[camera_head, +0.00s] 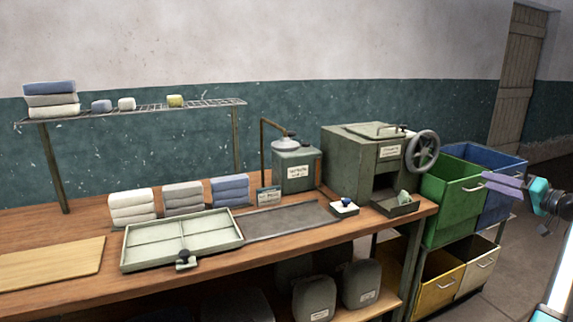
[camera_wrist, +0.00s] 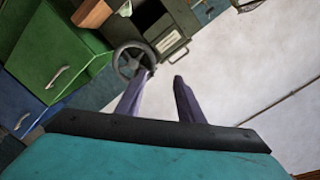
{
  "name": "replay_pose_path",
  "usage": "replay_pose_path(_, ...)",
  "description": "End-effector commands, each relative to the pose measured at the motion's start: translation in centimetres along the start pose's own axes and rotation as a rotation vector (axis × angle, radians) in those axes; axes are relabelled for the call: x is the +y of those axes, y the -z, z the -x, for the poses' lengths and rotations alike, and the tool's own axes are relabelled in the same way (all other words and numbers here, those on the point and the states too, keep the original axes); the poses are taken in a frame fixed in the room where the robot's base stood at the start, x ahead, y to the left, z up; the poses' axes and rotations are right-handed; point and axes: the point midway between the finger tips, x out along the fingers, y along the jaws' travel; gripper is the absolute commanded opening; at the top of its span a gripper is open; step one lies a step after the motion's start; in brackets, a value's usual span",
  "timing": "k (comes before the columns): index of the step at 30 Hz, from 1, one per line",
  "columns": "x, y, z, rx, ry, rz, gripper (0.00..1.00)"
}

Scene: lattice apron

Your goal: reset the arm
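My gripper (camera_head: 487,187) is at the right edge of the head view, in front of the green and blue bins and clear of the bench. In the wrist view my gripper (camera_wrist: 161,82) shows two purple fingers with a gap between them and nothing held. The gripper is open and empty. The handwheel (camera_wrist: 130,60) of the green machine lies beyond the fingertips in the wrist view. The wrist view is strongly tilted.
A wooden bench (camera_head: 60,228) carries a divided tray (camera_head: 135,262), folded stacks and a green machine (camera_head: 345,160) with a handwheel (camera_head: 422,150). A green bin (camera_head: 445,205), a blue bin (camera_head: 500,205), a yellow bin (camera_head: 437,288) and a cream bin (camera_head: 478,268) stand right of it.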

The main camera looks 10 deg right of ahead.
Motion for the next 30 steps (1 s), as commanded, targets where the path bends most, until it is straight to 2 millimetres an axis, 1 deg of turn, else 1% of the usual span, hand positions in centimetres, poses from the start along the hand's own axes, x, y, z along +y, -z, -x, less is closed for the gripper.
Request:
replay_pose_path(1,0.3,-0.9,-0.6,-0.012,-0.004,-0.007,0.34)
replay_pose_path(2,0.5,-1.3,-0.9,-0.018,-0.007,-0.011,0.34)
replay_pose_path(7,2.0,-4.6,-3.1,-0.065,-0.028,-0.042,0.34)
replay_pose_path(11,3.5,-8.8,-5.6,-0.124,-0.054,-0.076,0.34)
replay_pose_path(12,4.0,-10.4,-6.5,-0.146,-0.063,-0.087,0.34)
replay_pose_path(14,4.9,-12.9,-7.8,-0.182,-0.08,-0.106,0.34)
replay_pose_path(15,5.4,-14.7,-8.7,-0.207,-0.093,-0.119,0.34)
replay_pose_path(17,6.1,-17.4,-9.9,-0.244,-0.11,-0.135,0.34)
replay_pose_path(18,6.6,-19.2,-10.6,-0.269,-0.122,-0.145,0.34)
replay_pose_path(20,7.2,-22.0,-11.7,-0.308,-0.141,-0.161,0.34)
replay_pose_path(21,7.6,-23.8,-12.3,-0.333,-0.153,-0.171,0.34)
replay_pose_path(23,8.2,-26.6,-13.2,-0.372,-0.172,-0.184,0.34)
replay_pose_path(24,8.5,-28.5,-13.8,-0.399,-0.185,-0.191,0.34)
replay_pose_path(26,9.0,-31.4,-14.5,-0.439,-0.205,-0.204,0.34)
replay_pose_path(27,9.2,-33.4,-14.9,-0.467,-0.218,-0.21,0.34)
replay_pose_path(29,9.6,-36.3,-15.5,-0.508,-0.238,-0.219,0.34)
replay_pose_path(30,9.8,-38.3,-15.8,-0.536,-0.252,-0.226,0.34)
